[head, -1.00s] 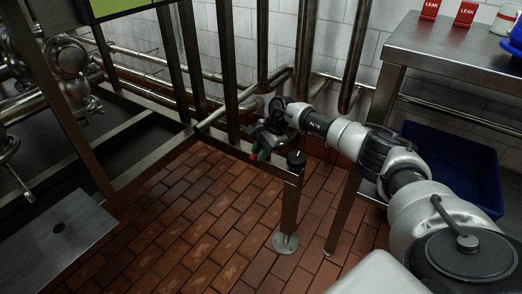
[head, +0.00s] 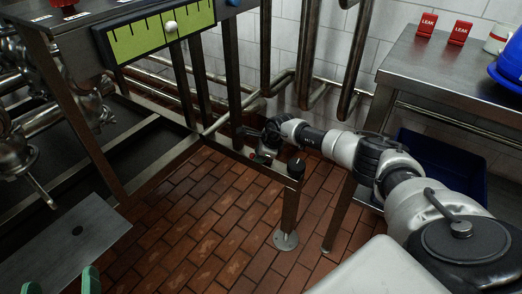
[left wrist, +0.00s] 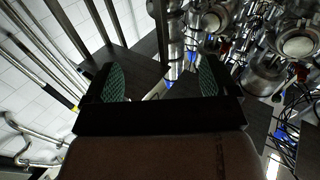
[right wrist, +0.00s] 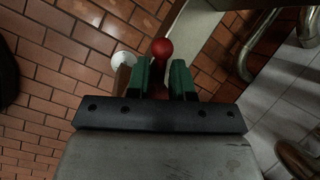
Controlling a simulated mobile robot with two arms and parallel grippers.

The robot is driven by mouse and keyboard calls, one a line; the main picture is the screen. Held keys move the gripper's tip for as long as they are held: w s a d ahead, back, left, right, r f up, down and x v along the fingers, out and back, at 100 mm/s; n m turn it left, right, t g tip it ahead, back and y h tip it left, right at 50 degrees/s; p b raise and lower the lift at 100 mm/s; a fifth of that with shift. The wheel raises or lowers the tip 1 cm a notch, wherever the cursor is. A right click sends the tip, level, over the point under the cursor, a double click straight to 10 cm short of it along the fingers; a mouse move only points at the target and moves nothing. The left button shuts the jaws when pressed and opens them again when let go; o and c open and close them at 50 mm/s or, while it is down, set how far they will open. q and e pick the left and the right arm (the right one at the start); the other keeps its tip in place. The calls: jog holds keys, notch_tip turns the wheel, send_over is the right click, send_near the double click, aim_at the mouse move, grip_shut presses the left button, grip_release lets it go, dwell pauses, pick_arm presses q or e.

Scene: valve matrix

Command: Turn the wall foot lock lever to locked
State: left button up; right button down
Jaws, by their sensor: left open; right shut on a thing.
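The lock lever (right wrist: 162,48) shows in the right wrist view as a red ball knob with a red part below it between the green fingers. My right gripper (right wrist: 167,78) is shut on the lever there. In the head view my right gripper (head: 258,158) is small and dark at the low metal rail beside the post, with a bit of red at its tip. The lever's pivot and any lock marking are hidden. My left gripper (head: 60,284) shows its green fingertips at the lower left edge; in the left wrist view (left wrist: 160,80) it is open and empty.
A post with a dark cap (head: 296,166) stands on a round foot plate (head: 286,240) close to my right gripper. A steel table (head: 450,75) with red LEAK signs (head: 427,24) and a blue bin (head: 445,165) are at right. Pipes and valves fill the left. Brick floor (head: 200,230) is clear.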

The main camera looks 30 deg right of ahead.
jog(key=m+p, duration=0.2)
jog(key=h, duration=0.1)
jog(key=shift+w+d+r+m+p, duration=0.15)
jog(key=shift+w+r+m+p, duration=0.15)
jog(key=shift+m+p, duration=0.1)
jog(key=shift+w+d+f+m+h+p, duration=0.15)
jog(key=shift+m+h+p, duration=0.15)
jog(key=shift+m+p, duration=0.35)
jog(key=shift+w+d+r+m+h+p, duration=0.1)
jog(key=shift+m+h+p, duration=0.2)
jog(key=shift+m+p, duration=0.3)
pick_arm(q)
jog(key=s+a+f+g+y, duration=0.2)
jog(key=s+a+f+g, duration=0.1)
jog(key=s+f+g, duration=0.2)
jog(key=s+a+f+g+y, duration=0.2)
jog(key=s+f+g, duration=0.3)
jog(key=s+g, duration=0.3)
jog(key=shift+a+f+n+g, duration=0.4)
jog(key=shift+g, duration=0.5)
pick_arm(e)
jog(key=shift+d+f+m, duration=0.1)
jog(key=shift+m, duration=0.25)
pick_arm(q)
jog(key=shift+p, duration=0.3)
pick_arm(e)
jog(key=shift+h, duration=0.3)
jog(key=c, duration=1.2)
grip_release()
jog(key=shift+f, duration=0.1)
